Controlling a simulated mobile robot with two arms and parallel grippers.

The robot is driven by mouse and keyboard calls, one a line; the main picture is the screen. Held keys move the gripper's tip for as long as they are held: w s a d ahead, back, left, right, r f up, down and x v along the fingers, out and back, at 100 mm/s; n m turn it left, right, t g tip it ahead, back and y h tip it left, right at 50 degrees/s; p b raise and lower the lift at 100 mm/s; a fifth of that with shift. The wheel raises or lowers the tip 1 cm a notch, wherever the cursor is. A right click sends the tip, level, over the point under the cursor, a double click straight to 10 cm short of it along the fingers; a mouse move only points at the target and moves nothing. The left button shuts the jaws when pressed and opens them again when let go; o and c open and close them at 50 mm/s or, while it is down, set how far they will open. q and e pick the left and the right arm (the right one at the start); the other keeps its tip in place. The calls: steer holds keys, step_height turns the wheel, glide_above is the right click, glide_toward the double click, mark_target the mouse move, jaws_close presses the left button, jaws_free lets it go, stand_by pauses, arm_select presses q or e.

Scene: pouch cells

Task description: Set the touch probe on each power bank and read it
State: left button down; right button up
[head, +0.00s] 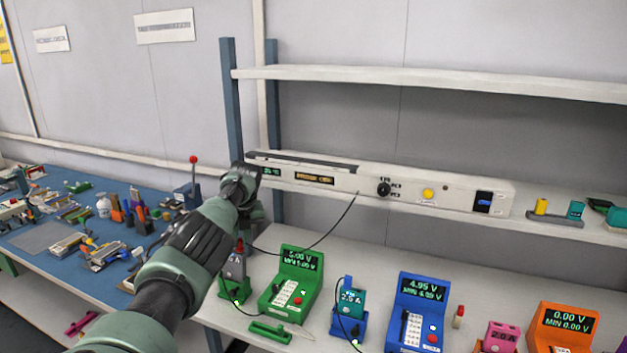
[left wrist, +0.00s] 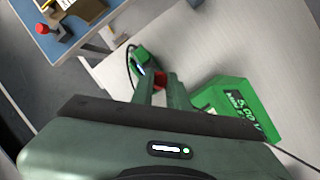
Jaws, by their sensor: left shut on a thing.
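My left gripper (head: 243,232) reaches down over the bench at the left end of the row of meters. In the left wrist view its fingers (left wrist: 163,88) are shut on a small red piece (left wrist: 160,80); whether this is the touch probe I cannot tell. Just below the gripper a grey block (head: 234,263) stands in a green holder (head: 236,292). A teal block (head: 351,302) stands in a blue holder, and a pink block (head: 501,337) stands further right. The green meter (head: 283,306) reads 5.00 V, the blue meter (head: 413,325) 4.95 V, the orange meter (head: 562,330) 0.00 V. My right gripper is not in view.
A long white instrument bar (head: 410,193) lies on the lower shelf; a black cable (head: 335,225) hangs from it toward my gripper. A small green piece (head: 269,332) lies before the green meter. A blue-matted table (head: 45,268) with clutter is at left.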

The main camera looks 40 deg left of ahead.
arm_select(q)
steer(key=shift+f, duration=0.4)
